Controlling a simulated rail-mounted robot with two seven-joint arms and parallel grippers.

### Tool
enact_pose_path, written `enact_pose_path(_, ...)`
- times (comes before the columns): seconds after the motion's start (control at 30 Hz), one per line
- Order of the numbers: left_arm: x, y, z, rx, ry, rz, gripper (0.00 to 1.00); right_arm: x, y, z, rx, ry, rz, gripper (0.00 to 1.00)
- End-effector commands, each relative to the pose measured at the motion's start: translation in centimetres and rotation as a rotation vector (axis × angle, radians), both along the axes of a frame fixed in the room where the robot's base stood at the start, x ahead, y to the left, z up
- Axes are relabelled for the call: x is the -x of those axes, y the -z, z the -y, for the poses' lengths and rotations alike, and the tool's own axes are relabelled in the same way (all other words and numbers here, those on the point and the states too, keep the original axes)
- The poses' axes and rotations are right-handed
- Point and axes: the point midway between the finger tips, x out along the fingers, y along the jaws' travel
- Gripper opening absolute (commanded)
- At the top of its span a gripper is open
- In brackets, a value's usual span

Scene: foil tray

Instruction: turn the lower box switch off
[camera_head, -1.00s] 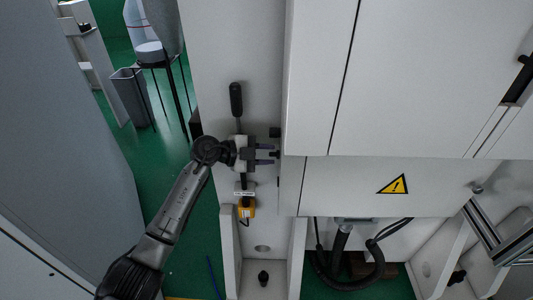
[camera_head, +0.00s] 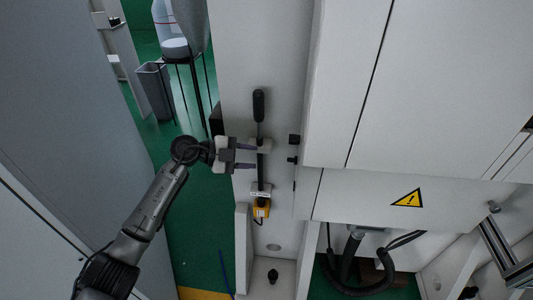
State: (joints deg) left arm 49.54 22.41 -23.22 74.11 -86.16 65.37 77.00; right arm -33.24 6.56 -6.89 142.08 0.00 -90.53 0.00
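Two small black switches stick out of the white wall beside the cabinet: an upper one (camera_head: 294,139) and a lower one (camera_head: 292,160). A yellow box (camera_head: 261,208) hangs lower on the same wall, under a white label. I cannot tell from the picture which of these the task calls the lower box switch, nor its on or off state. My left gripper (camera_head: 249,157) is open and empty, its two fingers pointing right, one above the other. It is left of the lower black switch, apart from it, and in front of the black rod. My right gripper is not in view.
A black-handled lever (camera_head: 258,105) stands upright above my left gripper. White cabinet doors (camera_head: 440,85) fill the right, with a yellow warning sign (camera_head: 408,198) below. Black hoses (camera_head: 362,275) hang in the lower opening. A grey panel (camera_head: 70,130) stands at left; green floor lies between.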

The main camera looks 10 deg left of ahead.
Motion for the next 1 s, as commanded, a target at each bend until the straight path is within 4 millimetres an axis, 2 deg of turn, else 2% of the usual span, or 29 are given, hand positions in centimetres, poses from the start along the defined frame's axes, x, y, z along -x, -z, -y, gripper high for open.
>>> enact_pose_path(0.1,0.6,-0.6,-1.5,-0.001,0.0,0.001,0.39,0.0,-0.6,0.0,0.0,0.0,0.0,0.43)
enact_pose_path(0.3,1.1,-0.8,-2.8,0.0,0.0,-0.001,0.39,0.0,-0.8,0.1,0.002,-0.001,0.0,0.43)
enact_pose_path(0.67,1.2,-0.9,-3.1,0.001,0.0,0.0,0.39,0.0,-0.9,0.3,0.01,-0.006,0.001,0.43)
enact_pose_path(0.77,1.3,-0.6,-3.1,0.0,0.0,-0.005,0.31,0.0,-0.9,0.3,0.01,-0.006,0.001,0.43)
enact_pose_path(0.87,1.7,0.9,-3.0,0.001,0.0,-0.036,0.21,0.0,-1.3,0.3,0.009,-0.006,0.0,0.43)
enact_pose_path(0.97,3.0,4.3,-2.1,0.012,0.012,-0.104,0.12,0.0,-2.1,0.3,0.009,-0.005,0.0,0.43)
enact_pose_path(1.0,3.8,6.0,-1.4,0.023,0.021,-0.139,0.08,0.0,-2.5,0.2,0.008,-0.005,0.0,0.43)
